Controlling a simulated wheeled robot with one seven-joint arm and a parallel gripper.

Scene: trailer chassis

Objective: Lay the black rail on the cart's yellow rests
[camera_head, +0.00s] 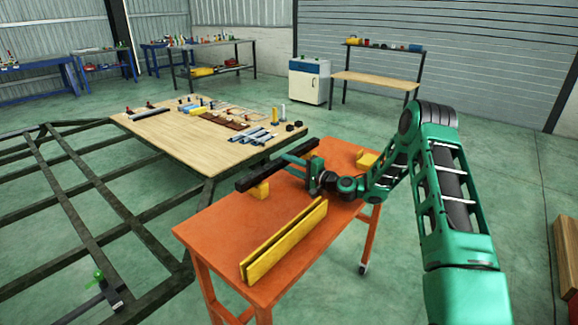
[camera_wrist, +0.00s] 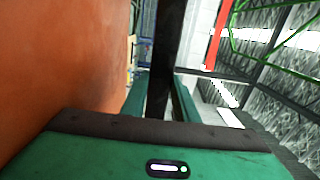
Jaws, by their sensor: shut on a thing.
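The black rail (camera_head: 262,175) is a straight dark bar over the far-left edge of the orange cart (camera_head: 225,232). My gripper (camera_head: 292,162) is shut on the rail near its middle. In the wrist view the rail (camera_wrist: 167,45) runs between the two green fingers of my gripper (camera_wrist: 159,100). One yellow rest (camera_head: 260,190) is directly under the rail's near part; I cannot tell whether they touch. Another yellow rest (camera_head: 367,157) stands at the cart's far right, apart from the rail. The rail's underside is hidden.
A long yellow channel (camera_head: 285,243) lies along the cart's near side. A wooden table (camera_head: 180,130) with tools and bars stands behind the cart. A dark trailer frame (camera_head: 75,205) fills the left.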

